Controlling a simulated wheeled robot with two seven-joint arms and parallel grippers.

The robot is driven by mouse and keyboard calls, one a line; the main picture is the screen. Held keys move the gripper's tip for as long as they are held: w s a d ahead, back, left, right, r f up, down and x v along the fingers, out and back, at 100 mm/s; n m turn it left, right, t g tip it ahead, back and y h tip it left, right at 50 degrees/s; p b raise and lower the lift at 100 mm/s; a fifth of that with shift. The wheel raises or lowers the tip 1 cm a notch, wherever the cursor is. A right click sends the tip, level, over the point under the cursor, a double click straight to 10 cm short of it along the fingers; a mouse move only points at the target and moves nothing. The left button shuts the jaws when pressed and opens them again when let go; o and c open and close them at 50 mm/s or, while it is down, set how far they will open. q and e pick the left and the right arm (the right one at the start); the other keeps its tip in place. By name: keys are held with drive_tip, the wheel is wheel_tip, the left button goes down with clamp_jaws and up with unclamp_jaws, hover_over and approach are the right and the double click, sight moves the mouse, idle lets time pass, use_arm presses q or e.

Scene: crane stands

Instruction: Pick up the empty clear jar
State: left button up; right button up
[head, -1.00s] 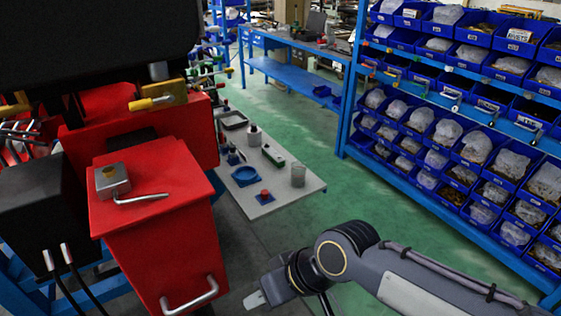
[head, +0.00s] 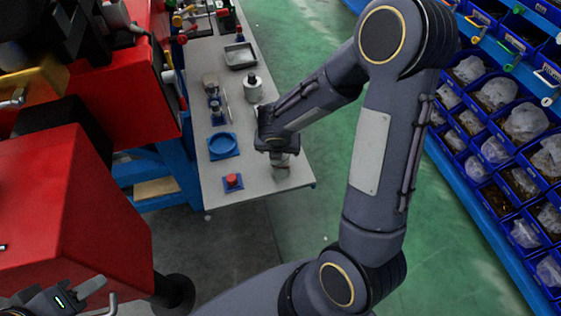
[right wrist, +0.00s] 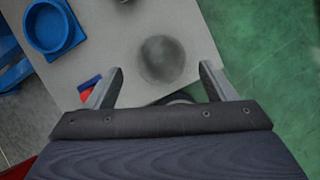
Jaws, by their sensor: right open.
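The clear jar (right wrist: 162,59) shows in the right wrist view from above as a dark, round, see-through shape on the grey table. In the head view the jar (head: 280,170) stands near the table's front right corner, its upper part hidden by my right gripper (head: 279,152). In the right wrist view my right gripper (right wrist: 162,70) is open, its two fingers apart on either side of the jar's near side. I cannot tell whether they touch it. My left gripper (head: 100,297) is at the bottom left of the head view, open and empty, away from the table.
On the grey table (head: 215,185) are a blue round dish (head: 222,146), a red-topped blue block (head: 233,182), a grey bottle (head: 252,88) and a dark tray (head: 240,56). A red cabinet (head: 75,215) stands at left. Shelves of blue bins (head: 497,92) stand at right; green floor lies between.

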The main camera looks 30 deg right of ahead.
drive_tip(key=b+x, duration=0.1)
drive_tip(key=x, duration=0.6)
drive_tip(key=shift+d+f, duration=0.1)
drive_tip(key=shift+f, duration=0.05)
drive_tip(key=c, duration=1.1)
drive_tip(key=shift+o, duration=0.2)
